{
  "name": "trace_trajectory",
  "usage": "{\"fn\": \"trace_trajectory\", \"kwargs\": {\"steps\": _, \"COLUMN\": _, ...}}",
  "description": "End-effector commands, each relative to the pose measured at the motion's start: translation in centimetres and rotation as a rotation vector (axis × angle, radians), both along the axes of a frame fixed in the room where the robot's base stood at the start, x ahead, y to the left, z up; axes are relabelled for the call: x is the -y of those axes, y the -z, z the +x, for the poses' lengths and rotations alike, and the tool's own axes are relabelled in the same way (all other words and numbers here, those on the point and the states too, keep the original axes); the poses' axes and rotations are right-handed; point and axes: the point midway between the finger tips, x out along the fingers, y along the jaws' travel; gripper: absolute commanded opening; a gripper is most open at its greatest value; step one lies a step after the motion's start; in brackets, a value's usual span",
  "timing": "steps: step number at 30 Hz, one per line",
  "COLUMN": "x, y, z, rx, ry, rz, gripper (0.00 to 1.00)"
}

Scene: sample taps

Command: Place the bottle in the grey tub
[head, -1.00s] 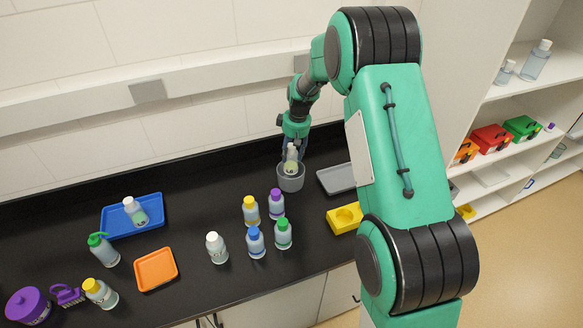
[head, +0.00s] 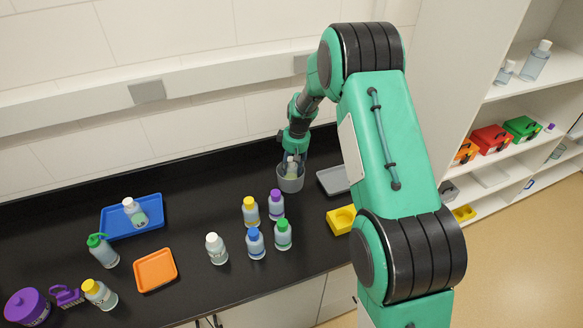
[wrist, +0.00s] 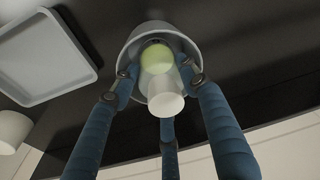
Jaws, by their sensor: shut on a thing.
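The grey tub (head: 290,185) stands on the black bench near the wall, and it fills the upper middle of the wrist view (wrist: 152,32). A bottle with a white cap (head: 291,170) is within its mouth; in the wrist view the cap (wrist: 166,103) points towards the camera. My gripper (head: 292,157) is directly above the tub, its blue fingers shut around the bottle. A yellow-green round patch (wrist: 156,58) shows beside the cap inside the tub; I cannot tell whether it is part of the bottle. The bottle's base is hidden, so contact with the tub's floor cannot be seen.
A grey tray (head: 333,181) lies right of the tub, with a yellow block (head: 341,220) in front. A purple-capped bottle (head: 276,206) and several other bottles stand in front of the tub. A blue tray (head: 118,222) and an orange tray (head: 155,270) lie left.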

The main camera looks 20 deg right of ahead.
Motion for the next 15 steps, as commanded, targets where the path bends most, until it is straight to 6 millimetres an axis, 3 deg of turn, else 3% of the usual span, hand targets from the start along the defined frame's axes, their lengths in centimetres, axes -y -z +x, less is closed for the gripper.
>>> {"fn": "trace_trajectory", "kwargs": {"steps": 15, "x": 0.00, "y": 0.90, "z": 0.04, "rx": 0.001, "ry": 0.000, "rz": 0.000, "gripper": 0.01}}
